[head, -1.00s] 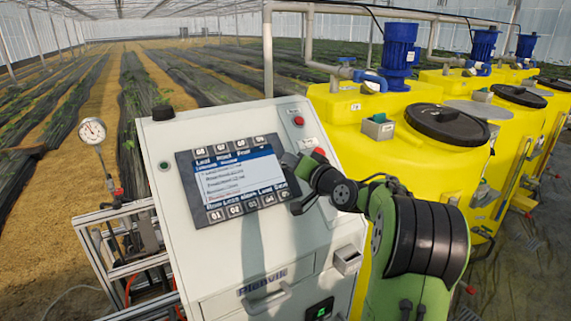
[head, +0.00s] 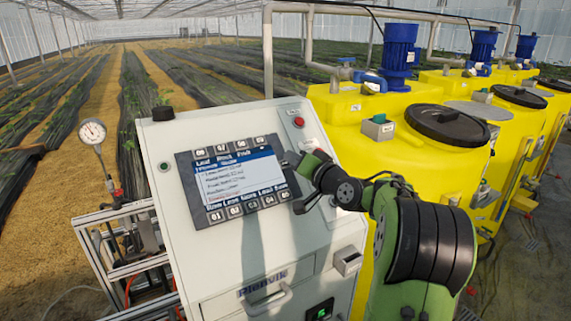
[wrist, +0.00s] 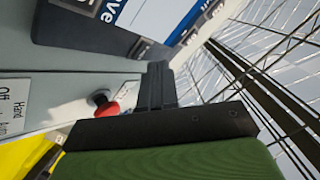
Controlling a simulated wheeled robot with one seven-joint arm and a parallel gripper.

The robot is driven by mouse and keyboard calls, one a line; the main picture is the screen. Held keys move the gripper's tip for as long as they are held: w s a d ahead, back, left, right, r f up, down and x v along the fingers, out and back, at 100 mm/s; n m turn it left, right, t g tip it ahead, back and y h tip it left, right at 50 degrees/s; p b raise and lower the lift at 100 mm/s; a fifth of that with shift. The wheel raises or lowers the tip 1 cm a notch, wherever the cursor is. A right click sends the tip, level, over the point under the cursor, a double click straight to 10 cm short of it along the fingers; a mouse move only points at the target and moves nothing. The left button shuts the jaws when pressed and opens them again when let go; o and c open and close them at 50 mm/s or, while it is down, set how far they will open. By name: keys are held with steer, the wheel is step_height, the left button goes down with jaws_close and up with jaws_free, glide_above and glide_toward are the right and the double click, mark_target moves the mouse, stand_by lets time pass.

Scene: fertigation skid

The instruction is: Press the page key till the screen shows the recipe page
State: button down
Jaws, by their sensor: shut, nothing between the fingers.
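The control panel's screen (head: 232,176) is lit, with a dark blue header bar and several lines of text on white. The lettering is too small to tell which page shows. Numbered keys (head: 243,207) run below the screen, and another row of keys (head: 228,147) runs above it. I cannot tell which one is the page key. My gripper (head: 288,160) is at the right edge of the panel. In the wrist view its fingers (wrist: 157,72) are shut and empty, their tips near the panel's edge. I cannot tell whether they touch a key. Part of the screen (wrist: 183,12) shows there.
A red button (head: 298,121) is at the cabinet's upper right. Yellow tanks (head: 345,110) with blue motors stand close on the right. A dial gauge (head: 92,131) stands at the left.

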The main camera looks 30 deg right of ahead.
steer(key=s+r, duration=0.1)
steer(key=r, duration=0.1)
steer(key=s+r, duration=0.1)
steer(key=s, duration=0.1)
steer(key=shift+s+a+r+p, duration=0.1)
steer(key=shift+s+r+p, duration=0.1)
steer(key=shift+r+p, duration=0.2)
steer(key=shift+f, duration=0.1)
stand_by(1.3)
steer(key=s+a+f+n+g, duration=0.3)
steer(key=s+a+g, duration=0.15)
steer(key=a, duration=0.65)
steer(key=s+a+f+n+g, duration=0.3)
steer(key=s+a+f, duration=0.15)
steer(key=a, duration=0.65)
steer(key=s+a+f+n+g, duration=0.1)
steer(key=s+f+g, duration=0.1)
steer(key=s, duration=0.8)
steer(key=s+a+f+n+g, duration=0.1)
steer(key=s+f, duration=0.4)
steer(key=s, duration=0.5)
steer(key=shift+f+g, duration=0.25)
steer(key=shift+g, duration=0.5)
